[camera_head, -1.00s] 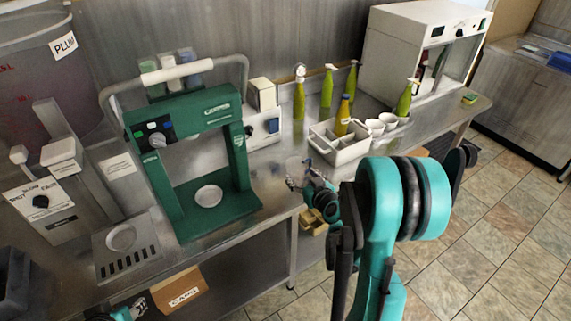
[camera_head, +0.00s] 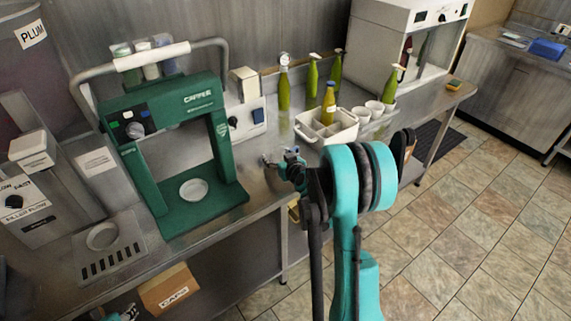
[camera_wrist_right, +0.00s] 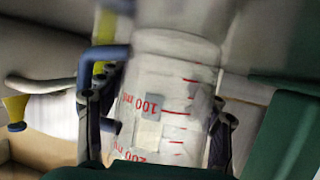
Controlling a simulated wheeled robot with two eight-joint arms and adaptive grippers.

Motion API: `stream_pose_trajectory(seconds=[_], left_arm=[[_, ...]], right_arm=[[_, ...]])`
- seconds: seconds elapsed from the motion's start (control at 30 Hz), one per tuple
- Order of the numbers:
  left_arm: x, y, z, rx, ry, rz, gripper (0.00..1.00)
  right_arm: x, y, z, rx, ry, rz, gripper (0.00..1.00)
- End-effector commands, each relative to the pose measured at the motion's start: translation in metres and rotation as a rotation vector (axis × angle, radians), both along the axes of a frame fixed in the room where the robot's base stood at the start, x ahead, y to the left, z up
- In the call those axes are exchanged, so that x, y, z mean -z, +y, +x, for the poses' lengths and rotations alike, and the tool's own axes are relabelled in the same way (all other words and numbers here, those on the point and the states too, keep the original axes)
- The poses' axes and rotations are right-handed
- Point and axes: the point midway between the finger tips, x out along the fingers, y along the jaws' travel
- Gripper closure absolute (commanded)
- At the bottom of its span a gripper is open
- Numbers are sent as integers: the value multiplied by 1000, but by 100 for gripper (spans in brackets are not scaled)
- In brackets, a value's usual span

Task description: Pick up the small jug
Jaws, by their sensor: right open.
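The small jug (camera_wrist_right: 160,105) is clear, with red volume marks and a blue handle (camera_wrist_right: 105,54). It fills the middle of the right wrist view and looks tilted there. My right gripper (camera_wrist_right: 160,128) is open, with one dark finger on each side of the jug; I cannot tell whether they touch it. In the head view my right gripper (camera_head: 281,164) is at the bench's front edge, and the clear jug is hard to make out there.
The green capper (camera_head: 170,160) stands left of my right gripper. A white caddy (camera_head: 326,130) with a yellow bottle is behind it, near white cups (camera_head: 367,110) and green bottles (camera_head: 313,77). A caps box (camera_head: 169,290) sits below the bench (camera_head: 250,215).

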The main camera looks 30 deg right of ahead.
Motion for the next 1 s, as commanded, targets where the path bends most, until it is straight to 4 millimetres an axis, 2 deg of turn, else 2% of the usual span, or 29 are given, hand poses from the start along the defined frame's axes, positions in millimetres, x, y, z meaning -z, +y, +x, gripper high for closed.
stream_pose_trajectory(seconds=[0.1,0.13,0.27,1.0], left_arm=[[-1,0,0,0,0,0,60],[-1,0,0,0,0,0,60],[-1,0,0,0,0,0,60],[-1,0,0,0,0,0,60]], right_arm=[[-1,0,0,0,0,0,35],[-1,0,0,0,0,0,40],[-1,0,-1,0,0,0,74],[-1,0,-1,0,0,0,82]])
